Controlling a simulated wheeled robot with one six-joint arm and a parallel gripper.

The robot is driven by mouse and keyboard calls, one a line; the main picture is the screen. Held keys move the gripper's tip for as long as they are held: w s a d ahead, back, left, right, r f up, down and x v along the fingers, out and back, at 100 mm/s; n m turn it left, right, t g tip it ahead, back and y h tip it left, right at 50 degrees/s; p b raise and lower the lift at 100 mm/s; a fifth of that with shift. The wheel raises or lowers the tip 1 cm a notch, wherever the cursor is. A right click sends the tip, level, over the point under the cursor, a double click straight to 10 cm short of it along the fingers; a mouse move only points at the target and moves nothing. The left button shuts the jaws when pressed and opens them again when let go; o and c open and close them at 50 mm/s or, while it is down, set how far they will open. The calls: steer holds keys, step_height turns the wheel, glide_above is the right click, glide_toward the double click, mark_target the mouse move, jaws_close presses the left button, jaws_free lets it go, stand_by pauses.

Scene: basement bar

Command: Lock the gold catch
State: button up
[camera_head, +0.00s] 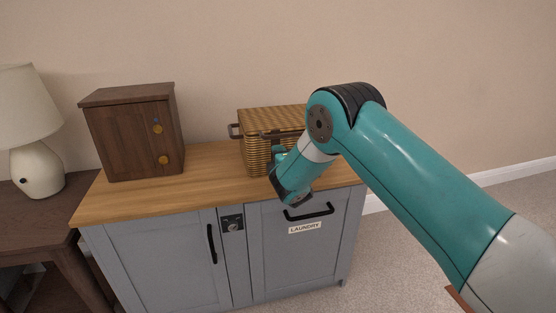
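A small dark wooden cabinet (130,135) stands on the left of the wooden countertop. Its front has two round gold fittings, an upper one (158,129) and a lower one (164,160). A small blue mark sits just above the upper one. I cannot tell from their shape which is the catch, or whether it is locked. My gripper (277,165) is well to the right of the cabinet, in front of the wicker basket, and apart from both gold fittings. Its fingers are too small and partly hidden, so I cannot tell how far they are open.
The wicker basket (255,155) with a dark handle stands behind my gripper. The countertop (205,175) is clear between cabinet and basket. Below are grey doors with black handles and a "LAUNDRY" label (305,228). A lamp (38,165) stands at the far left.

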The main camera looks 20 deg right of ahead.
stand_by(0.4)
steer(key=o, duration=0.9)
steer(key=s+b, duration=1.2)
steer(key=s, duration=0.5)
steer(key=shift+s, duration=0.25)
steer(key=shift+d, duration=0.1)
